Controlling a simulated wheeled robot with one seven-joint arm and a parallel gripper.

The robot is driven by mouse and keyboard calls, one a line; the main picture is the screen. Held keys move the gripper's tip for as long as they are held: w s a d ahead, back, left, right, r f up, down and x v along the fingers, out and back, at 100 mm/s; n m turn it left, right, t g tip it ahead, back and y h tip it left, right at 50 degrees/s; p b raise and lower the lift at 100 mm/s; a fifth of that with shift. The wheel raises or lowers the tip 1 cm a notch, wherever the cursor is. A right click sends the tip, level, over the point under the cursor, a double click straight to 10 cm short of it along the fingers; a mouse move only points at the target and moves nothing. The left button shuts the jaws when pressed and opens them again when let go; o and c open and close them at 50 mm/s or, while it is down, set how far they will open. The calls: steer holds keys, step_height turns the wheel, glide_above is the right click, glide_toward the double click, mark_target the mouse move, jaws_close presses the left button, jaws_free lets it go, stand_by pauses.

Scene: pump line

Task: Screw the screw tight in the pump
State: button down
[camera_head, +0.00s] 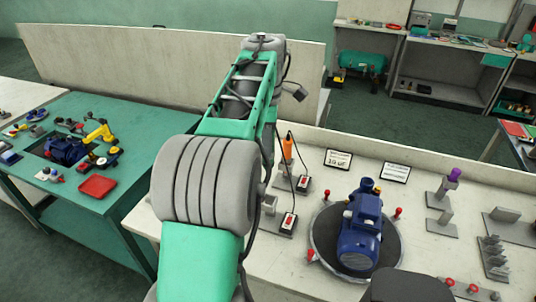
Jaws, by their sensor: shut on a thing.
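The blue pump (360,235) lies on a dark round plate (326,246) on the light bench, right of my arm. No single screw can be made out on it at this size. An orange tool handle (288,147), perhaps a screwdriver, stands upright beside a grey holder with a dark cable running by it. My green and grey arm rises through the middle of the picture. My gripper does not show; the arm's far links hide that area or it lies out of sight, so what it holds cannot be seen.
Red-topped knobs ring the plate. Small red-button boxes (288,222), two white signs (395,172), and a purple-topped piece (453,176) on a metal stand are on the bench. A green table (130,182) with a red tray (97,186) stands left. A low wall (130,62) runs behind.

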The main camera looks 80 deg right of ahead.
steer(key=shift+r+p, duration=1.85)
steer(key=shift+r, duration=0.55)
